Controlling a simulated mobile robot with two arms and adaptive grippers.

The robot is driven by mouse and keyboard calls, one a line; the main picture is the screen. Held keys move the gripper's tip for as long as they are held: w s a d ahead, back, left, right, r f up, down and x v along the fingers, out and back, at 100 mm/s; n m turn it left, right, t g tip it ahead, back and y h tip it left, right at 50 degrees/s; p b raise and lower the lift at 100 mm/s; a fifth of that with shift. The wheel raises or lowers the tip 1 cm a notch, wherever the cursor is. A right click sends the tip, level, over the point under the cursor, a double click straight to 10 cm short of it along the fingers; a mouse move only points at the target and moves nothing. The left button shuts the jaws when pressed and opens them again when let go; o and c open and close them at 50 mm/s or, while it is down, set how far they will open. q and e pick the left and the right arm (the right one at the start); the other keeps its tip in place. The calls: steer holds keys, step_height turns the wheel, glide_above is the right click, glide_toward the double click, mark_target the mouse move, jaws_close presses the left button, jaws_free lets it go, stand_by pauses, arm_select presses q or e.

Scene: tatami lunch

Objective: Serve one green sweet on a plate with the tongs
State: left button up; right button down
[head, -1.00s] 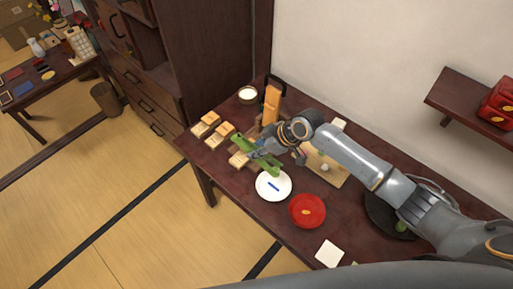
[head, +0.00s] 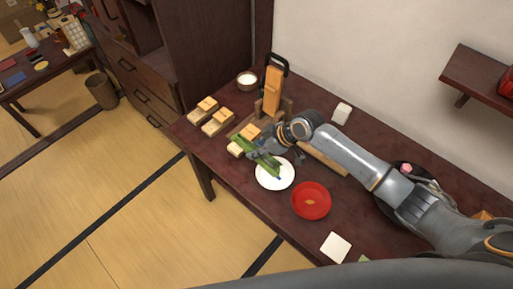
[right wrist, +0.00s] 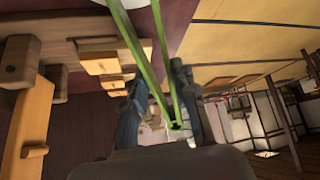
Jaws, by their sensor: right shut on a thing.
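My right gripper (head: 268,152) is shut on green tongs (head: 262,160); in the right wrist view the two long green arms (right wrist: 145,55) run out between its fingers (right wrist: 155,95). The tongs' lower end is over the white plate (head: 262,184); I cannot tell whether it touches. The plate shows a blue mark, partly covered by the tongs, and no sweet on its visible part. Its white edge shows in the wrist view (right wrist: 132,3). A pink sweet (head: 406,168) is on a dark round dish (head: 397,164), largely hidden behind my right arm. No green sweet shows clearly. My left gripper is out of view.
A red bowl (head: 311,201) stands right of the plate, with a white square (head: 335,247) near the front edge. Several wooden blocks (head: 218,122), an upright wooden stand (head: 272,92) and a white-filled bowl (head: 247,79) crowd the left end. A wall shelf (head: 478,82) is at upper right.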

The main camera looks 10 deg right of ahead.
steer(key=c, duration=1.4)
jaws_free()
steer(key=shift+c, duration=0.2)
steer(key=shift+r, duration=0.15)
step_height(320, 180, up, 10)
steer(key=p, duration=0.9)
